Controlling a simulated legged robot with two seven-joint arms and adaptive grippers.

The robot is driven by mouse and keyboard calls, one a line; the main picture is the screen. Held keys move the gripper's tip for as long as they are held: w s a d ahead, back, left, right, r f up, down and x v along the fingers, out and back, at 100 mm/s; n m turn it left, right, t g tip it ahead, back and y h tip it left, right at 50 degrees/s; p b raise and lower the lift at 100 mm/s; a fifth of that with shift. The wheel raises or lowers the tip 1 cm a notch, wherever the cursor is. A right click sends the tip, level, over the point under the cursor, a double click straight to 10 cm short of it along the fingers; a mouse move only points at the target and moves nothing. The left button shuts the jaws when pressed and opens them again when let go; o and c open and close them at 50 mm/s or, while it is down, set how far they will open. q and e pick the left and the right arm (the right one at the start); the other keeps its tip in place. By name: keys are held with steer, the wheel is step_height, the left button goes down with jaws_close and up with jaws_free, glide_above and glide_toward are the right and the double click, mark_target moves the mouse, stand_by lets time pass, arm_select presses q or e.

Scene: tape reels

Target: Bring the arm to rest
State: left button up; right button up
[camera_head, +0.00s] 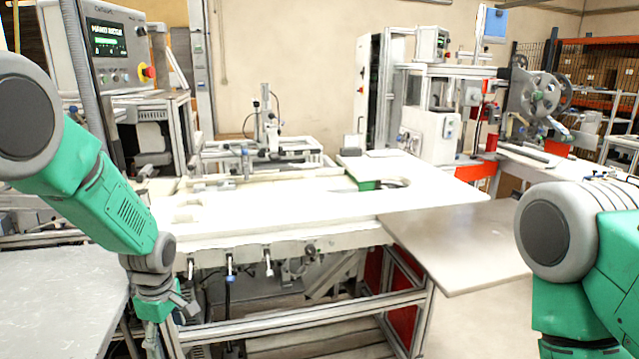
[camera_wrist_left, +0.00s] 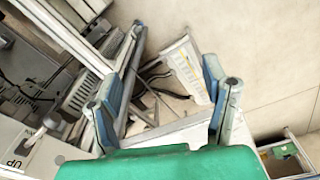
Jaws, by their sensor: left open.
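My left arm (camera_head: 115,205) is green and grey and comes in from the left edge of the head view. Its left gripper (camera_head: 186,303) hangs low beside the front left corner of the white workbench. The wrist view shows the same gripper (camera_wrist_left: 170,62) open, with its blue and grey fingers spread wide. Nothing is between the fingers, only the floor and a pale box-like thing (camera_wrist_left: 187,68) beyond. My right arm (camera_head: 590,260) shows at the right edge, bent down. Its gripper is out of the picture.
The white workbench (camera_head: 290,210) fills the middle, with a green-edged part (camera_head: 370,184) on it. A grey table top (camera_head: 60,300) lies at lower left, close to the left gripper. A light panel (camera_head: 465,245) juts out at right. A reel machine (camera_head: 540,98) stands behind.

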arm_select(q)
steer(key=s+d+f+m, duration=0.2)
steer(key=s+f+m, duration=0.3)
steer(key=s+f, duration=0.45)
steer(key=s+f+m, duration=0.2)
steer(key=s+m, duration=0.2)
steer(key=s, duration=0.4)
steer(key=s+d+f+m, duration=0.1)
steer(key=s+m, duration=0.3)
steer(key=s, duration=0.5)
steer(key=s+f+m+b, duration=0.1)
steer(key=s+f+m, duration=0.2)
steer(key=s, duration=0.5)
steer(key=shift+s+d+m+h, duration=0.3)
steer(key=shift+s+d+m, duration=0.05)
steer(key=shift+m, duration=0.15)
arm_select(e)
steer(key=shift+d+f, duration=0.55)
steer(key=shift+f, duration=0.25)
arm_select(q)
steer(key=shift+a+f, duration=0.1)
steer(key=shift+w+a+f, duration=0.1)
steer(key=shift+a, duration=0.2)
arm_select(e)
steer(key=shift+a+r, duration=0.1)
steer(key=shift+a, duration=0.3)
